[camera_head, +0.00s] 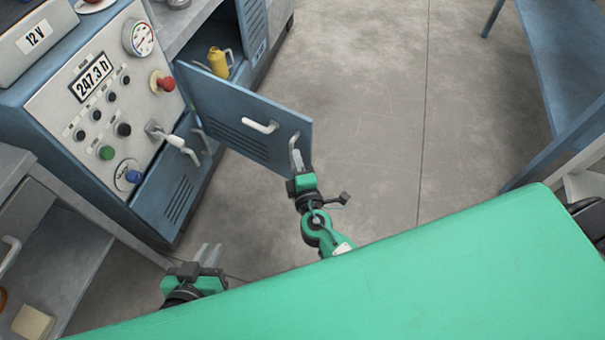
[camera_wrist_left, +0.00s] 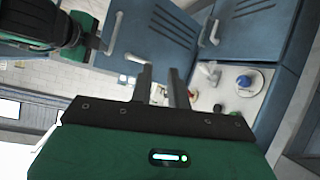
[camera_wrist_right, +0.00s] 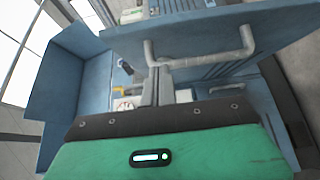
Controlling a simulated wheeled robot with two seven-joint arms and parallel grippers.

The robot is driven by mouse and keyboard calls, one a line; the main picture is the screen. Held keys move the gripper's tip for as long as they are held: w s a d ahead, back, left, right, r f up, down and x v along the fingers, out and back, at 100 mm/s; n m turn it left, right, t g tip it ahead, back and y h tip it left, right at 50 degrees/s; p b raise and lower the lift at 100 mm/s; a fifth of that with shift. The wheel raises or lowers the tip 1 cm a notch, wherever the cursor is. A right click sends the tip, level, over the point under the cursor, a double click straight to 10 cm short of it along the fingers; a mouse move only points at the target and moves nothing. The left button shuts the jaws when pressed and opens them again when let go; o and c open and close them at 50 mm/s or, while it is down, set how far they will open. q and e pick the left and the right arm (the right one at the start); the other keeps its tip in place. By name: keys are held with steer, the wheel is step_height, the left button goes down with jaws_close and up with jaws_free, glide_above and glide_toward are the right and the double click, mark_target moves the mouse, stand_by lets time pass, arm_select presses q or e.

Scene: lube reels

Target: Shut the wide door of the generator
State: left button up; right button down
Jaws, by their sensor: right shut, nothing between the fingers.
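The generator (camera_head: 118,85) is blue with a light control panel. Its wide door (camera_head: 222,103) stands swung open, with slats and a white handle (camera_head: 260,127). The door also shows in the left wrist view (camera_wrist_left: 160,45). My right gripper (camera_head: 296,155) is shut and empty at the door's free edge; I cannot tell whether it touches. In the right wrist view the fingers (camera_wrist_right: 158,85) lie just below the large handle (camera_wrist_right: 200,60). My left gripper (camera_head: 209,254) is open and empty, low in front of the generator, its fingers spread in the left wrist view (camera_wrist_left: 162,85).
A narrower slatted door (camera_head: 168,190) below the panel looks closed. A yellow can (camera_head: 219,62) stands behind the wide door. A grey shelf unit (camera_head: 60,265) is at left, a blue bench (camera_head: 570,60) at right. The floor (camera_head: 375,110) between is clear.

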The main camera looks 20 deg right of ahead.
mark_target(303, 137)
steer(key=shift+w+d, duration=1.5)
steer(key=shift+d, duration=0.1)
steer(key=shift+d, duration=0.1)
